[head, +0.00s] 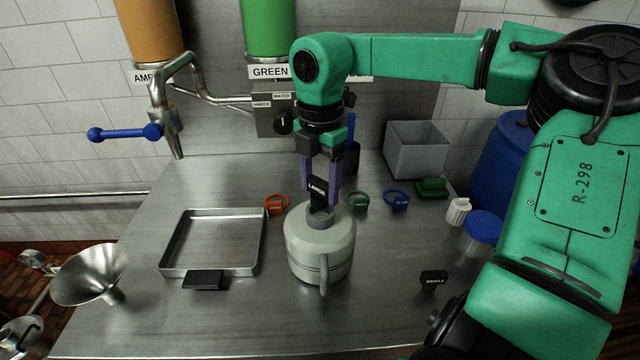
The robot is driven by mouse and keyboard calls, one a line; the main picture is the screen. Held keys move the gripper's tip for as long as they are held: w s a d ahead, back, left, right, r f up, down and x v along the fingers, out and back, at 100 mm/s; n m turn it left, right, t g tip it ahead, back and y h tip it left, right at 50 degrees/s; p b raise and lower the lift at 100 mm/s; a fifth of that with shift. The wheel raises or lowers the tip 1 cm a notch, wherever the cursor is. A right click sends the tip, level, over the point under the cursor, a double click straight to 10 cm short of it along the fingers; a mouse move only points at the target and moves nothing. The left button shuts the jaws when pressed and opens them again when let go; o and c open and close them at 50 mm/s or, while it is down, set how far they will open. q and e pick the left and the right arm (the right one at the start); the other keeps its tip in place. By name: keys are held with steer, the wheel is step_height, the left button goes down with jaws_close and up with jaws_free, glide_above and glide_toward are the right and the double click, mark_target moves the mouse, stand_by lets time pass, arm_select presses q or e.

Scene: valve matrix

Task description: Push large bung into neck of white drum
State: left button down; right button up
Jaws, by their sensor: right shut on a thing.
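The white drum (318,252) stands upright on the steel table near the middle, its handle towards me. Its grey neck (320,222) points up. My right gripper (320,185) is straight above the neck, pointing down, shut on the black large bung (317,190), whose label reads "LARGE". The bung's lower end is at the neck's mouth; I cannot tell how deep it sits. My left gripper is not in view.
A shallow metal tray (262,245) lies left of the drum. Orange (276,204), green (356,201) and blue (397,199) rings lie behind it. A small black bung (433,280) is at right. A grey bin (417,150) stands at the back. A blue-handled tap (128,133) hangs at upper left.

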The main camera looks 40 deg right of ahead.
steer(key=shift+f+b, duration=1.5)
steer(key=shift+f, duration=0.25)
stand_by(0.6)
steer(key=shift+r, duration=0.1)
steer(key=shift+r+p, duration=2.4)
steer(key=shift+r, duration=0.9)
